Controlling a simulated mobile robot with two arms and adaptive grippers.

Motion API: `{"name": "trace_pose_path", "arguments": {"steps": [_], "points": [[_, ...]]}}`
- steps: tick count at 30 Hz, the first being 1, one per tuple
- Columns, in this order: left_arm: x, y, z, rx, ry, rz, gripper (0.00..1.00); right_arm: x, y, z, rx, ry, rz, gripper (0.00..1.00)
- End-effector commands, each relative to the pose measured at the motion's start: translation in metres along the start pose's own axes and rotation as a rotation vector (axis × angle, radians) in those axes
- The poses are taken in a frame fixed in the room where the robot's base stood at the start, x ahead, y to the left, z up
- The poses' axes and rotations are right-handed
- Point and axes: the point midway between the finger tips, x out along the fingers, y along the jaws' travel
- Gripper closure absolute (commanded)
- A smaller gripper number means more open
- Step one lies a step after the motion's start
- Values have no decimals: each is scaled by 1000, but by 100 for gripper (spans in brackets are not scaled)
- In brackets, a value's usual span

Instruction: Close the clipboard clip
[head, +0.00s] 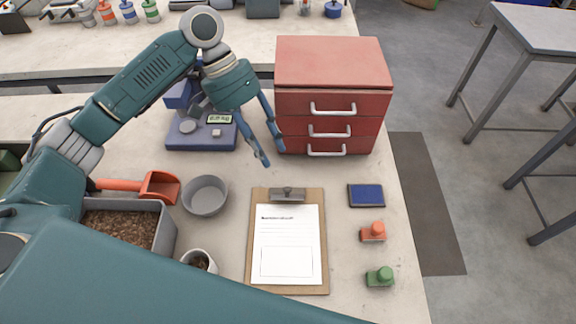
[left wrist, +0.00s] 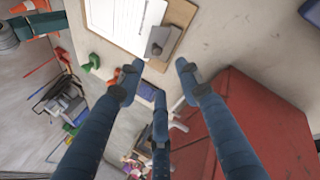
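A brown clipboard (head: 251,262) lies flat on the bench with a printed white sheet (head: 288,240) on it. Its grey metal clip (head: 288,194) sits at the far edge, over the top of the sheet. In the left wrist view the clip (left wrist: 158,42) and the clipboard (left wrist: 181,14) show at the top; I cannot tell how far the clip is raised. My left gripper (head: 272,156) is open and empty, its fingers apart, above the bench between the clip and the red drawer unit. In the left wrist view its fingertips (left wrist: 158,73) point toward the clip. My right gripper is not in view.
The red drawer unit (head: 330,64) stands close behind my left gripper. A scale (head: 190,138), a grey bowl (head: 205,196), a cup (head: 199,260) and a pellet bin (head: 170,235) are left of the clipboard. A blue pad (head: 366,195) and two stamps (head: 373,232) are right.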

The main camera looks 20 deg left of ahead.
Motion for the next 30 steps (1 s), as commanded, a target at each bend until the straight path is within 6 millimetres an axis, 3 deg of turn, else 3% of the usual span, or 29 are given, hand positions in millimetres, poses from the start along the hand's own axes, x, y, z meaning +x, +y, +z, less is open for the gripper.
{"name": "trace_pose_path", "arguments": {"steps": [15,21,29,30], "points": [[87,1,1,0,-2,1,65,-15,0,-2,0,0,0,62],[101,1,1,1,-1,1,65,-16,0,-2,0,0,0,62],[102,0,1,1,0,0,65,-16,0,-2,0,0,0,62],[102,0,1,1,0,0,71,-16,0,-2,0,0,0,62]]}}
